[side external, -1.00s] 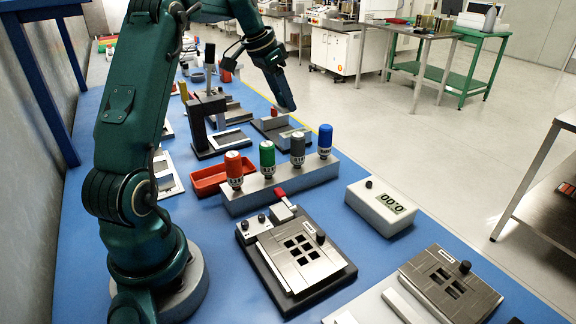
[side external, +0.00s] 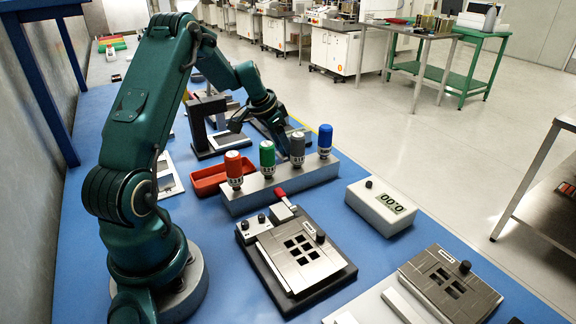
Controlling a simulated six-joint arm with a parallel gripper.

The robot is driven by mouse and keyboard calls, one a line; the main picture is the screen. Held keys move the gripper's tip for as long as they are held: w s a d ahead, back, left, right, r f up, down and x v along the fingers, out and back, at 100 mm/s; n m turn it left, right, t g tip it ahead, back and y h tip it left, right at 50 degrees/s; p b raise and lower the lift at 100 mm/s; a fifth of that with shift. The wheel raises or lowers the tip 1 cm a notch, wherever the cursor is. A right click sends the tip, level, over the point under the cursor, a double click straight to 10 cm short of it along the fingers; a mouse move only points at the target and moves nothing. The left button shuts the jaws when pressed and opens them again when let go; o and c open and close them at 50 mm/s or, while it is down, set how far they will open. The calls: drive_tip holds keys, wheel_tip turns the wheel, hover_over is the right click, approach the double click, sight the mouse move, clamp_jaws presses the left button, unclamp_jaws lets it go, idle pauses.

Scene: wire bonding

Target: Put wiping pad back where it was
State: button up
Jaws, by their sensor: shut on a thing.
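My gripper (side external: 282,148) points down and is low over the bench, just behind the block with the coloured bottles. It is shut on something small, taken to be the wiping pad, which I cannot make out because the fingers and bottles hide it. A low grey station (side external: 299,131) with a pale greenish top shows partly to the right of my gripper. My arm covers most of that station, and I cannot tell whether the held thing touches it.
The grey block (side external: 290,186) with red, green, grey and blue bottles stands in front of my gripper. A black upright frame (side external: 197,125) and a red tray (side external: 208,180) are to the left. A timer box (side external: 380,207) and a slotted plate fixture (side external: 300,256) are nearer.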

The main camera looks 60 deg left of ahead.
drive_tip(key=shift+f, duration=0.8)
drive_tip(key=shift+f, duration=0.15)
drive_tip(key=o, duration=1.3)
drive_tip(key=shift+r, duration=0.25)
drive_tip(key=v, duration=1.2)
